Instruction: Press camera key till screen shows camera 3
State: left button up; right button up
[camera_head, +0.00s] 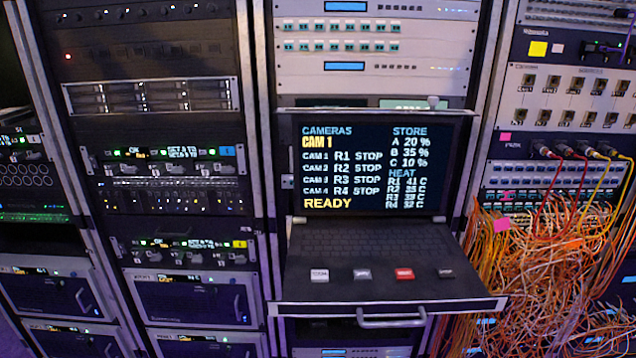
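The screen (372,168) stands upright at the back of a pulled-out keyboard drawer. It reads CAMERAS, CAM 1, then a list of CAM 1 to CAM 4 with R1 to R4 all at STOP, and READY at the bottom. The camera key (319,275) is a white key marked CAM at the left of the row on the drawer's front part. To its right are a grey key (362,274), a red key (404,274) and a small dark key (446,273). Neither of my grippers is in the view.
The drawer (300,258) juts out, with a handle (391,318) on its front. Equipment racks (150,96) stand on the left. A tangle of orange cables (545,265) hangs at the right, close to the drawer's right edge. The space above the keys is clear.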

dwell(0.8)
pick_arm(q)
grip_shut()
dwell(1.5)
